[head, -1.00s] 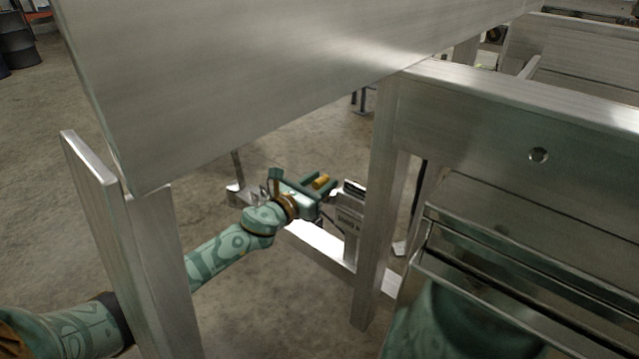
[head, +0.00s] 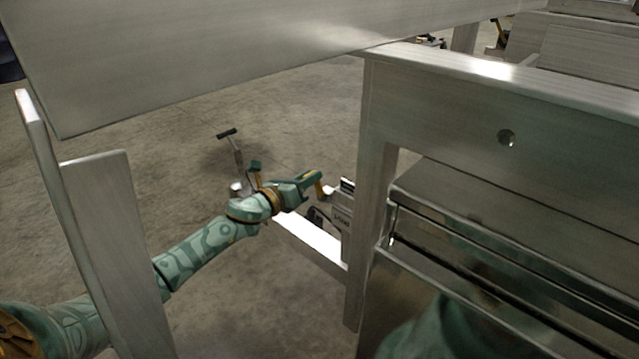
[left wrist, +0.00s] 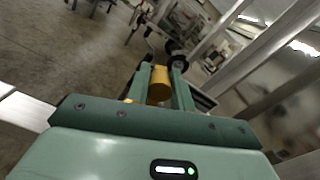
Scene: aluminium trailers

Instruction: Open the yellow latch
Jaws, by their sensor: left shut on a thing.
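The yellow latch (head: 319,188) shows as a small yellow piece at my left gripper (head: 312,181), near the trailer's lower frame. In the left wrist view the yellow latch (left wrist: 159,84) is a short yellow cylinder between the two green fingers of my left gripper (left wrist: 163,80). The fingers are shut on it. In the head view the fingers partly cover the latch, so its mounting is hard to make out. My right gripper is not in view.
A large aluminium panel (head: 180,60) hangs across the top left. An upright aluminium post (head: 370,180) stands right of my gripper. A low rail (head: 308,240) runs beneath it. A T-handled jack (head: 236,160) stands behind. Open concrete floor lies beyond.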

